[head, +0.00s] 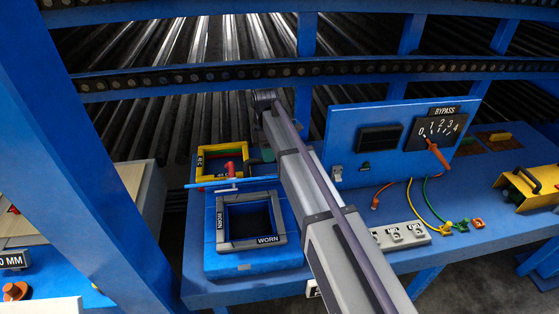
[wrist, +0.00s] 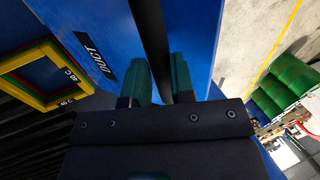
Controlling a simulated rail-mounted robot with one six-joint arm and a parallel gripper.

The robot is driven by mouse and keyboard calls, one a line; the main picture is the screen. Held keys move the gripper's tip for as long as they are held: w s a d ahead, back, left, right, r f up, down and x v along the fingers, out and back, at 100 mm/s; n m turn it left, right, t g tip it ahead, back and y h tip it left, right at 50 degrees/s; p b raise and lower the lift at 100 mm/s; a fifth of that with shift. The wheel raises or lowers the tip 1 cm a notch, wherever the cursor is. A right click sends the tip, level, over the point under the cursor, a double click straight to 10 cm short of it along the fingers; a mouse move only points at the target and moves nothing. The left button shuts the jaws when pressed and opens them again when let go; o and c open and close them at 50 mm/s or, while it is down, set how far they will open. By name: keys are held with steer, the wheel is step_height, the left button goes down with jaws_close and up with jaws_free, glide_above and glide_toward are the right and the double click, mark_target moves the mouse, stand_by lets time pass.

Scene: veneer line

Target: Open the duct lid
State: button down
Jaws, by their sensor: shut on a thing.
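The duct lid is a blue panel with a black DUCT label (wrist: 97,62) in the wrist view. A long black bar (wrist: 150,35) runs along it. My gripper (wrist: 160,85) has its green fingers on either side of this bar, shut on it. In the head view the lid (head: 205,186) shows as a thin blue strip, almost edge-on, at the back of the blue duct box (head: 213,262). The box's square opening, with a grey frame marked WORN (head: 268,240), is uncovered below and in front of it. My arm hides the fingers there.
A yellow-framed bin (head: 203,161) marked REC stands behind the lid, with a red handle-like part (head: 233,168) near it. Right of my arm are a white switch block (head: 400,235), the blue BYPASS gauge panel (head: 350,138), loose cables and a yellow box (head: 532,188).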

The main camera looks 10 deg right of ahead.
steer(key=shift+w, duration=0.7)
steer(key=c, duration=1.3)
jaws_free()
steer(key=shift+w+f, duration=0.1)
steer(key=shift+w, duration=0.1)
steer(key=shift+o, duration=0.8)
steer(key=shift+w+f, duration=0.2)
steer(key=shift+w, duration=0.05)
steer(key=shift+o, duration=0.9)
steer(key=shift+s+r, duration=0.1)
steer(key=shift+s, duration=0.1)
